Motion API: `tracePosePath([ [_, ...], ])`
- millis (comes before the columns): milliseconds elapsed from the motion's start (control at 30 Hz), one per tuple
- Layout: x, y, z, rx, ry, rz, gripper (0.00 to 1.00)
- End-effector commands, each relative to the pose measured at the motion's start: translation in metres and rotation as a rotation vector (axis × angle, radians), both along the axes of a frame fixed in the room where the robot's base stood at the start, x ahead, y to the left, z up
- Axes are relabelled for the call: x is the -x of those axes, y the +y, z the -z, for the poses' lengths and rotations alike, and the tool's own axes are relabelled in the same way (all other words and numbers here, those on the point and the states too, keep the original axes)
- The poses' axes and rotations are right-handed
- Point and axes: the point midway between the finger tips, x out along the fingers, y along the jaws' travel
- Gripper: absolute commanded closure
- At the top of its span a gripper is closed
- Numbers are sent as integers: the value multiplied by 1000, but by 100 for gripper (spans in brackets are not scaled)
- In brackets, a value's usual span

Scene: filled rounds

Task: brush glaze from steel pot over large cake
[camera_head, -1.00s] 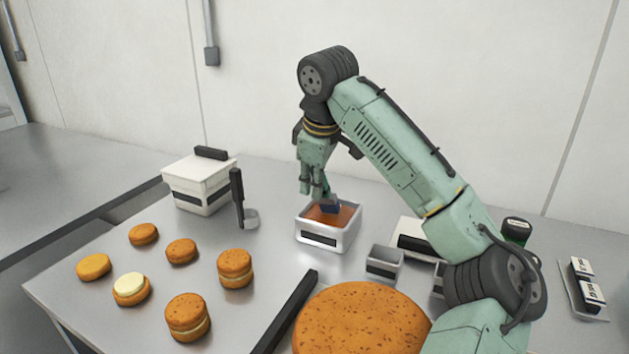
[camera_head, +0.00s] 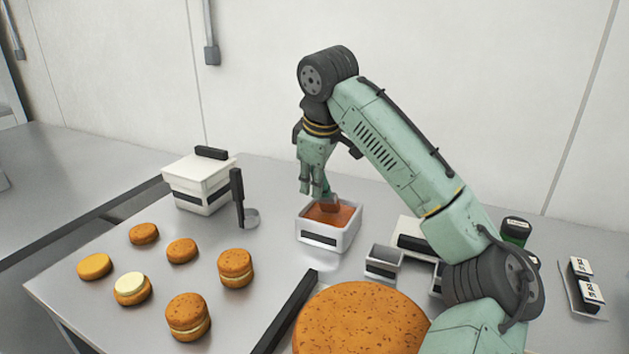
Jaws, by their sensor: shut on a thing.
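The steel pot (camera_head: 343,240) is a square, open container with a dark label and orange-brown glaze (camera_head: 340,216) inside. My gripper (camera_head: 314,190) points down over its back left part and is shut on a small brush (camera_head: 330,201). The brush head is low at the glaze; I cannot tell how deep it sits. The large cake (camera_head: 360,322), round and orange-brown with dark specks, lies at the front, partly cut off by the frame's bottom edge. It is apart from the pot.
Several small cakes (camera_head: 187,312) lie at the left. A white lidded box (camera_head: 200,187) and a dark-handled ladle (camera_head: 238,200) stand behind them. A long black bar (camera_head: 285,312) lies left of the large cake. Small steel tins (camera_head: 384,262) stand right of the pot.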

Motion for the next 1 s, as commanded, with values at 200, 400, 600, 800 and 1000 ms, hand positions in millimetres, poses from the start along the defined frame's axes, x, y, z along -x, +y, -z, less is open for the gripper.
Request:
tracePosePath([
  [200, 0, 0, -23, -1, 0, 0, 100],
  [400, 0, 0, -39, -1, 0, 0, 100],
  [600, 0, 0, -52, -1, -1, 0, 100],
  [800, 0, 0, -65, -1, -2, 1, 100],
  [1000, 0, 0, -65, 0, -1, 1, 100],
])
